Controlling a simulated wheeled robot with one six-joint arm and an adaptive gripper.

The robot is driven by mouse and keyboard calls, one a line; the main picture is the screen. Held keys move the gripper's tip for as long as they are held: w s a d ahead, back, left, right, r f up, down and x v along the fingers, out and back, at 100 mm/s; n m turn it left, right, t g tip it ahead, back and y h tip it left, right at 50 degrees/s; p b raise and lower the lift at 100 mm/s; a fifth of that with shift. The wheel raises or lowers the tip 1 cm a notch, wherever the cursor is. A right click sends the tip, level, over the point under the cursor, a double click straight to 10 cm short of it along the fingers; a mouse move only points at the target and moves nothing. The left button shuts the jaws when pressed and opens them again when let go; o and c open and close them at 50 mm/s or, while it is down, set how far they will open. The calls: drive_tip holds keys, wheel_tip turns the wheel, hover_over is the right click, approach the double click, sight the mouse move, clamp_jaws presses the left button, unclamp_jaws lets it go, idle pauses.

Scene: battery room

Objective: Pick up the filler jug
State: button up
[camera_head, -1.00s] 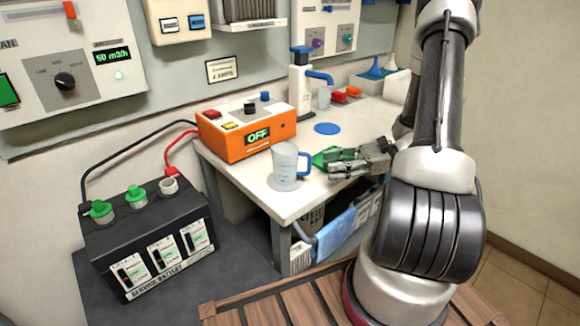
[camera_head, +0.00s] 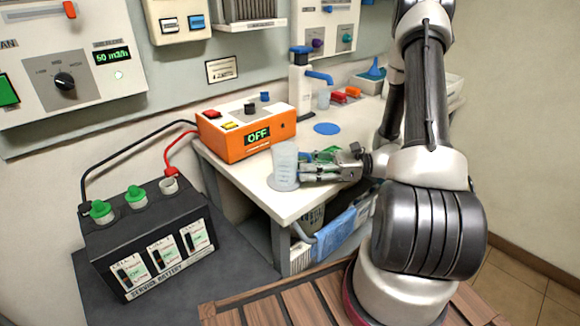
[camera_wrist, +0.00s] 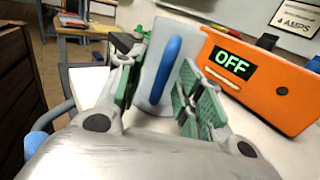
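The filler jug (camera_head: 284,163) is a pale translucent cup standing upright near the front left corner of the white table. Its blue handle faces my gripper. My gripper (camera_head: 306,167) is beside the jug on its right, low over the table. In the wrist view, the jug's blue handle (camera_wrist: 164,70) stands between the two green-padded fingers of my gripper (camera_wrist: 159,85). The fingers are apart, with gaps to the handle, so it is open. In the head view the fingers hide the handle.
The orange charger (camera_head: 246,130) reading OFF stands close behind the jug; it is near the right finger in the wrist view. A blue disc (camera_head: 327,129) and a blue-spouted dispenser (camera_head: 302,80) are farther back. The black service battery (camera_head: 145,235) stands at lower left.

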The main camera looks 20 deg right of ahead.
clamp_jaws()
idle(0.3)
drive_tip(key=shift+r, duration=0.1)
